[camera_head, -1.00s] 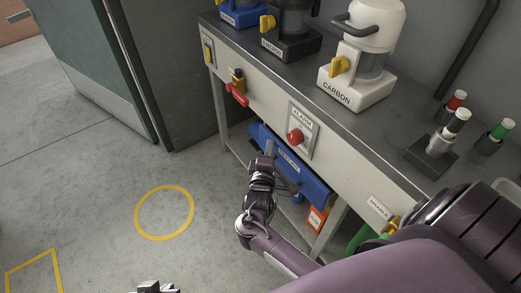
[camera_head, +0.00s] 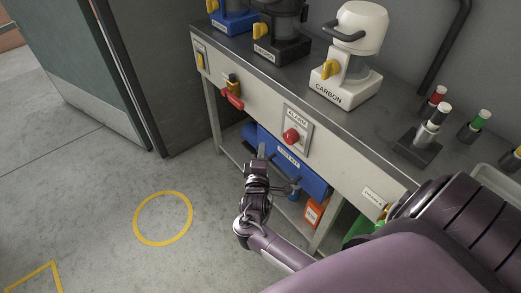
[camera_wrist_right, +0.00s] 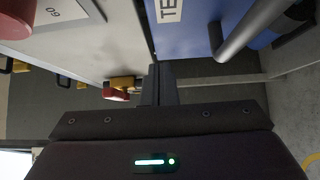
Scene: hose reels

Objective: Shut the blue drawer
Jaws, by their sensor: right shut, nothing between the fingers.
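The blue drawer (camera_head: 312,181), labelled TEST KIT, sits under the bench's front panel. Its front also shows in the right wrist view (camera_wrist_right: 185,42), with a grey bar handle (camera_wrist_right: 240,35) across it. How far the drawer stands out is hard to tell. My right gripper (camera_head: 262,152) is shut and empty near the left part of the drawer front. In the right wrist view its fingers (camera_wrist_right: 158,78) are together, beside the drawer's edge and apart from the handle. Contact with the drawer cannot be made out. My left gripper is out of view.
The bench (camera_head: 225,80) carries a red lever (camera_head: 232,98), a red alarm button (camera_head: 291,136) and a white CARBON unit (camera_head: 345,85). The floor with the yellow circle (camera_head: 136,222) is clear.

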